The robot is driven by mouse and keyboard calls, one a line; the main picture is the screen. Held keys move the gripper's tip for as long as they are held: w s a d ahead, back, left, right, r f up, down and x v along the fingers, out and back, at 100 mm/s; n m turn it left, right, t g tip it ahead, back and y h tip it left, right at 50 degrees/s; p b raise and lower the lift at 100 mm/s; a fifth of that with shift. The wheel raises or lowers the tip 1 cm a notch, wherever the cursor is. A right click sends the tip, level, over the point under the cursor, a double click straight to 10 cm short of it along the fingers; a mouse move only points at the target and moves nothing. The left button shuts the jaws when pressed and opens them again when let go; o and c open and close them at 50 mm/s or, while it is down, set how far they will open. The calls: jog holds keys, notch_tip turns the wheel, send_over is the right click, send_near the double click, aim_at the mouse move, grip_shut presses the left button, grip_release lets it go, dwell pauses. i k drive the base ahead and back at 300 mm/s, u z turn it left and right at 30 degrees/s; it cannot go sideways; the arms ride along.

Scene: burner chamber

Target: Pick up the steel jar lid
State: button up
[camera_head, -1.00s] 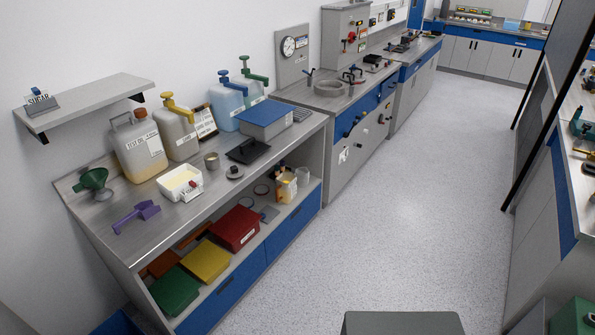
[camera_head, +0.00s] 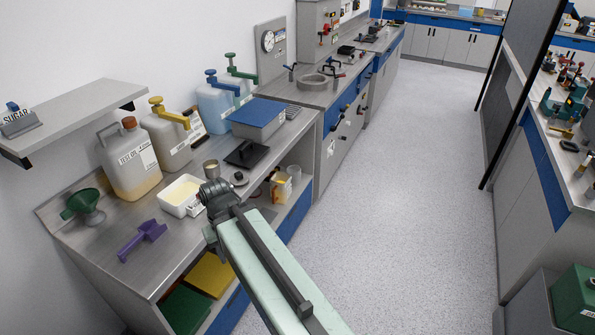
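The steel jar lid (camera_head: 239,179) looks like a small grey disc with a dark knob. It lies flat on the steel counter, just right of a small steel jar (camera_head: 211,168). My arm reaches in from the bottom of the picture, and its dark grey end (camera_head: 217,196) is over the front of the counter. This end appears close to the lid in the picture, just left of and below it. I cannot make out the fingertips or whether the gripper is open or shut. The lid stays visible and appears apart from my arm.
A white tub (camera_head: 180,207) of pale stuff is left of my arm's end. A black lidded item (camera_head: 247,153) lies behind the lid. A purple scoop (camera_head: 143,240) and green funnel (camera_head: 83,203) are farther left. Large jugs (camera_head: 130,160) line the wall. The floor (camera_head: 400,200) is clear.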

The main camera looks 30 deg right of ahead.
aim_at(239, 177)
jog(key=z, duration=0.4)
jog(key=i, duration=1)
